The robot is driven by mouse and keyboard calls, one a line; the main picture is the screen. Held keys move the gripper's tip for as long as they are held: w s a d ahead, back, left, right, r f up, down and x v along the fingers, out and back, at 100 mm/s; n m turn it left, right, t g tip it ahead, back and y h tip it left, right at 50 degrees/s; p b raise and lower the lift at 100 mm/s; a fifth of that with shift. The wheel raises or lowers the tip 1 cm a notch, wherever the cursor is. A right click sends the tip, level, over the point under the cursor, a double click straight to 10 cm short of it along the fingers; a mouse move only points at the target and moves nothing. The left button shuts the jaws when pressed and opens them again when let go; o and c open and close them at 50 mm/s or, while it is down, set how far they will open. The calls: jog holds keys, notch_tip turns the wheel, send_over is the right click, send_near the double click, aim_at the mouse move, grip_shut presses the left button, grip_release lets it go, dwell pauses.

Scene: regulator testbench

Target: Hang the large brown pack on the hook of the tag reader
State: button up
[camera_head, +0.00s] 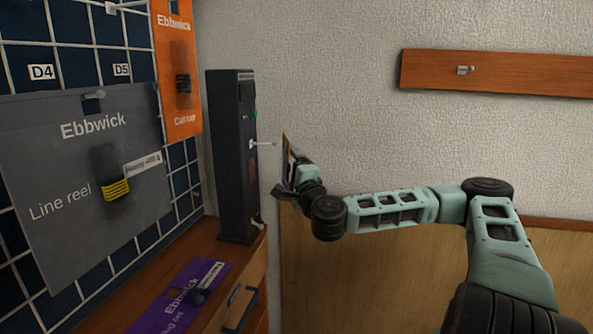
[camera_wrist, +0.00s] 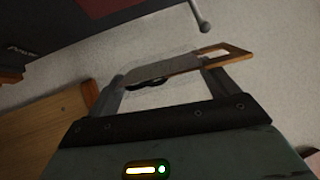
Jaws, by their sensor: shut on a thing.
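The tag reader (camera_head: 231,160) is a tall dark box standing on the wooden cabinet in the head view. Its thin pale hook (camera_head: 262,144) sticks out to the right. My gripper (camera_head: 290,188) is just right of the reader, shut on the brown pack (camera_head: 287,150), which shows nearly edge-on. In the wrist view the pack (camera_wrist: 182,66) lies between the fingers of my gripper (camera_wrist: 163,80), with a hole near its right end and a clear blister. The hook's round tip (camera_wrist: 206,27) is above the pack, apart from it. The reader (camera_wrist: 75,22) fills the upper left.
A grid panel at left holds a grey Line reel pack (camera_head: 85,180) and an orange pack (camera_head: 178,65). A purple pack (camera_head: 178,300) lies on the cabinet top (camera_head: 190,248). A wooden rail (camera_head: 500,72) with a peg is on the wall at right.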

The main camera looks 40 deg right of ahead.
jog(key=shift+w+a+f+b, duration=0.15)
jog(key=shift+w+a+f, duration=0.1)
jog(key=shift+w+a, duration=0.7)
jog(key=shift+w+a+f+b, duration=0.2)
jog(key=shift+w+a, duration=0.5)
jog(key=shift+w, duration=0.45)
jog(key=o, duration=0.9)
jog(key=shift+c, duration=0.2)
jog(key=p+v, duration=0.4)
jog(key=v, duration=0.7)
jog(key=shift+s+r, duration=0.15)
jog(key=shift+s, duration=0.25)
